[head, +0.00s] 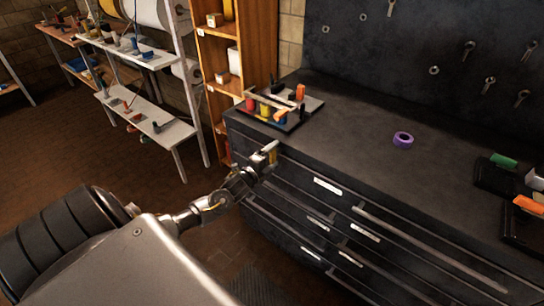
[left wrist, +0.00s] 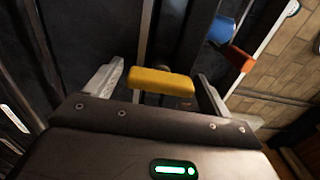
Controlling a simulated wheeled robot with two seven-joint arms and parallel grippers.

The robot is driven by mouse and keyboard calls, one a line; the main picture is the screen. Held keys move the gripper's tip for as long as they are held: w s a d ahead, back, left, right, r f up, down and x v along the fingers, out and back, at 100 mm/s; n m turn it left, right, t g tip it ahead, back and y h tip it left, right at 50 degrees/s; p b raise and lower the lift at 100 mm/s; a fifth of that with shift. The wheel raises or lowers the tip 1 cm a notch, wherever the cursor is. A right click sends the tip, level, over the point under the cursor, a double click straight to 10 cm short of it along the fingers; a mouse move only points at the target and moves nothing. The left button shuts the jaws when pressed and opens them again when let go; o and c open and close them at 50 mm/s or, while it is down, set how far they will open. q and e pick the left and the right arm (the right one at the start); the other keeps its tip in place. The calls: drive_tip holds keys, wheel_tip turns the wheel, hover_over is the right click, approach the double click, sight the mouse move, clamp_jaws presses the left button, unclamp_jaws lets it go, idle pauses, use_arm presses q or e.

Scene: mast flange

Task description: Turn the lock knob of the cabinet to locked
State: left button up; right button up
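The lock knob (left wrist: 160,84) is a yellow bar with rounded ends. It lies nearly level across the left wrist view, between the two fingers of my left gripper (left wrist: 161,72). Gaps show on both sides of the knob, so the fingers look open and apart from it. In the head view my left gripper (head: 265,153) is at the left end of the dark cabinet (head: 360,165), just below its top. A bit of the yellow knob (head: 273,157) shows beside the fingers. Any lock markings are hidden or too small to read. My right gripper is out of view.
A tray (head: 291,124) with coloured items stands on the cabinet top near its left end. A purple tape roll (head: 403,140) lies farther right. Drawer handles (head: 420,240) stick out from the front. A wooden shelf (head: 262,50) stands behind.

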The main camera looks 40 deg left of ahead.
use_arm(q)
drive_tip(key=shift+o, duration=0.2)
drive_tip(key=shift+s+f, duration=0.1)
drive_tip(key=shift+s, duration=0.3)
drive_tip(key=s+b, duration=0.1)
drive_tip(key=s, duration=0.9)
drive_tip(key=shift+d, duration=0.15)
